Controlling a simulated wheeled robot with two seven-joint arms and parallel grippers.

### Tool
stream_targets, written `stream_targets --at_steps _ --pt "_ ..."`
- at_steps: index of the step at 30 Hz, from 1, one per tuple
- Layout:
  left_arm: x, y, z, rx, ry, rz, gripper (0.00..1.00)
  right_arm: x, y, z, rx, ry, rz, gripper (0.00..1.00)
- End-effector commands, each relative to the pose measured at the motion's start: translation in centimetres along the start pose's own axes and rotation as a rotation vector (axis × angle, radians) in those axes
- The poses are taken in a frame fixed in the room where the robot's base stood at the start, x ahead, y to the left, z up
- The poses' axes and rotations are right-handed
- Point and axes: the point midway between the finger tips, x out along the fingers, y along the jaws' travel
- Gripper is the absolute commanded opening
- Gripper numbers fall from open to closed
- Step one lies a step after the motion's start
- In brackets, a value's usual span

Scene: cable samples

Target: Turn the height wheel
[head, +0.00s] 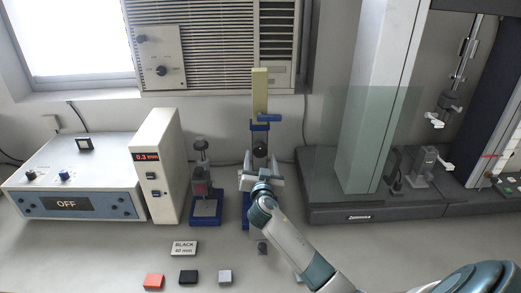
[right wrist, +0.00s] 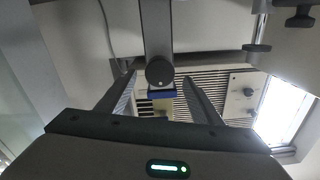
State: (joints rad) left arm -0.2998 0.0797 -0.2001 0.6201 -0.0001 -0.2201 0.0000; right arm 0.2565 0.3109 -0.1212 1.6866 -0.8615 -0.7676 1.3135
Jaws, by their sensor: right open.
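The height wheel, a round black knob (head: 260,151), sits on the front of an upright stand with a cream column (head: 259,95) and blue parts. My right gripper (head: 261,168) is in front of the stand, just below the wheel in the head view. In the right wrist view the wheel (right wrist: 159,71) shows between the tips of the open right gripper (right wrist: 161,81), with a gap on each side. I cannot tell how near the tips are in depth. The right gripper and forearm hide much of the stand's lower part. My left gripper is not in view.
A smaller blue-based stand (head: 206,207) and a meter reading 0.3 mm (head: 158,181) stand at left, beside a box showing OFF (head: 72,178). A label (head: 184,248) and red (head: 154,281), black (head: 188,277) and grey (head: 225,277) blocks lie in front. A glass panel (head: 350,135) stands right.

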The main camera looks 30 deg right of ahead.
Motion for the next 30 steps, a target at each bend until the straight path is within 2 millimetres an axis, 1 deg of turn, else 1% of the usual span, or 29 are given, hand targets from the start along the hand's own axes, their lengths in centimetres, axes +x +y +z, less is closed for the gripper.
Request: stream_targets --at_steps 1,3,9,15,23,24,26,27,28,30 --pt "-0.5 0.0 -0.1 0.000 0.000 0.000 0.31 0.8 0.0 -0.3 -0.002 0.001 0.002 0.60" --pt "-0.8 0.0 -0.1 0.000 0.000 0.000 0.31 1.7 0.0 -0.3 -0.002 0.001 0.002 0.60" --pt "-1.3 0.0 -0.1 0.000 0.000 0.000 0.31 3.5 0.0 -0.2 -0.001 0.001 0.001 0.60" --pt "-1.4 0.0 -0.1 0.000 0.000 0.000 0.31 4.0 0.1 -0.1 0.000 0.001 0.001 0.60" --pt "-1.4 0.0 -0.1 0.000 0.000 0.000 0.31 4.1 0.1 0.0 0.000 0.001 0.001 0.60" --pt "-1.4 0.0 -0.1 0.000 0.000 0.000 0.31 4.1 0.1 0.0 0.000 0.000 0.001 0.50" --pt "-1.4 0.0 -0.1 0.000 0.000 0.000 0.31 4.1 0.1 0.0 0.000 0.000 0.001 0.36" --pt "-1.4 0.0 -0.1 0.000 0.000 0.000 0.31 4.1 0.1 0.0 0.000 0.000 0.001 0.26" --pt "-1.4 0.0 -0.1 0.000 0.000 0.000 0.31 4.0 0.1 0.0 0.000 0.000 0.001 0.19" --pt "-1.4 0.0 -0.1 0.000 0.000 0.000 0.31 4.0 0.1 0.0 0.000 0.000 0.001 0.19"
